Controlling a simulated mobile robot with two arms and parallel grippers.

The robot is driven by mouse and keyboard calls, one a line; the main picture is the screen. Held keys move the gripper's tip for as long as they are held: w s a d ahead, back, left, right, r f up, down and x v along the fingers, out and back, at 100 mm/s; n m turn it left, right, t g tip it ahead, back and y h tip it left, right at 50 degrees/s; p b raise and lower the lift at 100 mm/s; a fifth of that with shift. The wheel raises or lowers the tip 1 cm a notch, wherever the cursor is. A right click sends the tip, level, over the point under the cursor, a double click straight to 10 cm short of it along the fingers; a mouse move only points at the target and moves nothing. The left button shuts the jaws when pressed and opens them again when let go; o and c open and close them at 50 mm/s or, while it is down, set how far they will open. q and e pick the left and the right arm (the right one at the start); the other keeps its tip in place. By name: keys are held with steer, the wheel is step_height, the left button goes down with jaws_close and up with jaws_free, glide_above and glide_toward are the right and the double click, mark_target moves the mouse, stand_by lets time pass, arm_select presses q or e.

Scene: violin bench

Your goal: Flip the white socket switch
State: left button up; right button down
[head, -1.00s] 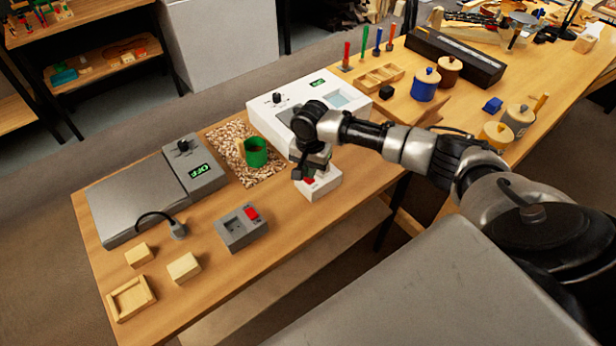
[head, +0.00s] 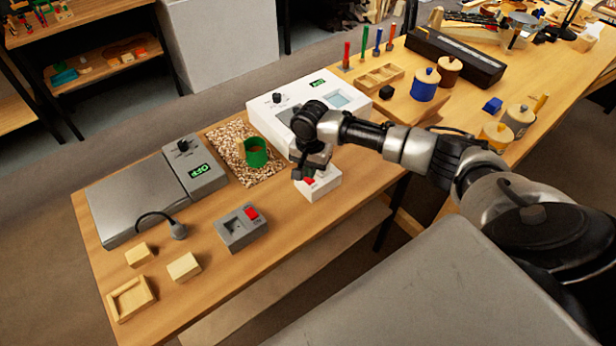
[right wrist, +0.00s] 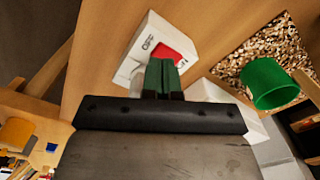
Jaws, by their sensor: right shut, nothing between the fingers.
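The white socket box (head: 325,184) stands near the front edge of the bench, with a red switch (head: 309,181) on top. It also shows in the right wrist view (right wrist: 138,59), where its red switch (right wrist: 176,50) lies just beyond my fingertips. My right gripper (head: 298,174) is shut and empty, directly over the switch end of the box. In the right wrist view its green-tipped fingers (right wrist: 161,72) are together and overlap the near part of the switch. I cannot tell whether they touch it. The gripper hides part of the box. My left gripper is not in view.
A grey socket box (head: 240,229) with a red switch stands to the left. A green cup (head: 256,154) sits on wood chips behind. A white device (head: 290,97) and a grey device (head: 135,200) stand on the bench (head: 210,290). Wooden blocks lie front left.

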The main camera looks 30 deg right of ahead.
steer(key=shift+s+f+b, duration=0.1)
steer(key=shift+f+b, duration=0.3)
steer(key=shift+f, duration=1)
stand_by(0.9)
steer(key=shift+r+p, duration=0.9)
steer(key=shift+p, duration=0.3)
step_height(320, 180, up, 5)
steer(key=p, duration=0.6)
steer(key=shift+r, duration=0.2)
steer(key=shift+f, duration=0.1)
